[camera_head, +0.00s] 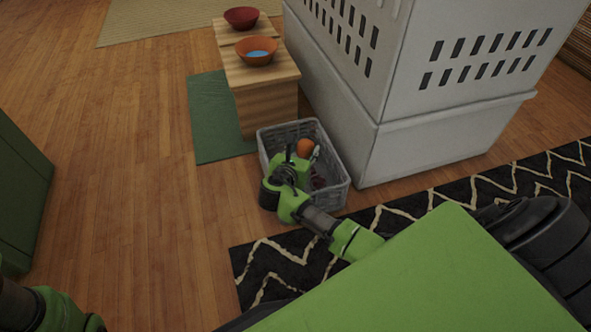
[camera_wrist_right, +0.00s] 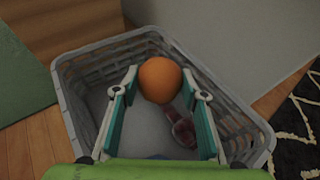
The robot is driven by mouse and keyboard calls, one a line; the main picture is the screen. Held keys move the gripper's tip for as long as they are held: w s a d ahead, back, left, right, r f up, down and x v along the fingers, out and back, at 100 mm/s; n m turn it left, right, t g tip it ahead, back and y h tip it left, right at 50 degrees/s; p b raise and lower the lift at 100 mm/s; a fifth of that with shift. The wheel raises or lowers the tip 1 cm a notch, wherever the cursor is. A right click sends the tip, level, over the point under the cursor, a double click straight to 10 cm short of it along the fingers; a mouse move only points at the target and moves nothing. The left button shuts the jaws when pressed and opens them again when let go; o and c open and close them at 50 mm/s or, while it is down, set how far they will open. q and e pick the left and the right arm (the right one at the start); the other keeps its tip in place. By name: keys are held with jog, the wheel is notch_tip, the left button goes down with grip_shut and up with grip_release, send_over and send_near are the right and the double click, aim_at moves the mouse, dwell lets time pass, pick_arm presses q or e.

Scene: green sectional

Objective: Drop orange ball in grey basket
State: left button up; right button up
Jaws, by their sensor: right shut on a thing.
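The orange ball (camera_head: 305,147) is held by my right gripper (camera_head: 300,155), over the inside of the grey basket (camera_head: 333,160). In the right wrist view the ball (camera_wrist_right: 160,79) sits between the two fingertips of the gripper (camera_wrist_right: 160,88). The basket's rim (camera_wrist_right: 95,48) surrounds the ball and fingers in that view. How high the ball is above the basket floor is hard to tell. Of my left arm, only a green and black part shows at the lower left of the head view; its gripper is out of view.
A dark red object (camera_wrist_right: 182,128) lies in the basket. A large white crate (camera_head: 430,100) stands right of the basket. Left behind it is a wooden stand (camera_head: 262,75) with a red bowl (camera_head: 241,17) and an orange bowl (camera_head: 256,52).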

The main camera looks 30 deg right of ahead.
jog(key=o, duration=1.2)
jog(key=shift+s+a+r, duration=0.15)
jog(key=shift+s+a, duration=0.15)
jog(key=shift+a, duration=0.1)
jog(key=v, duration=0.6)
jog(key=shift+s+a, duration=0.1)
jog(key=shift+a, duration=0.05)
jog(key=shift+r, duration=0.1)
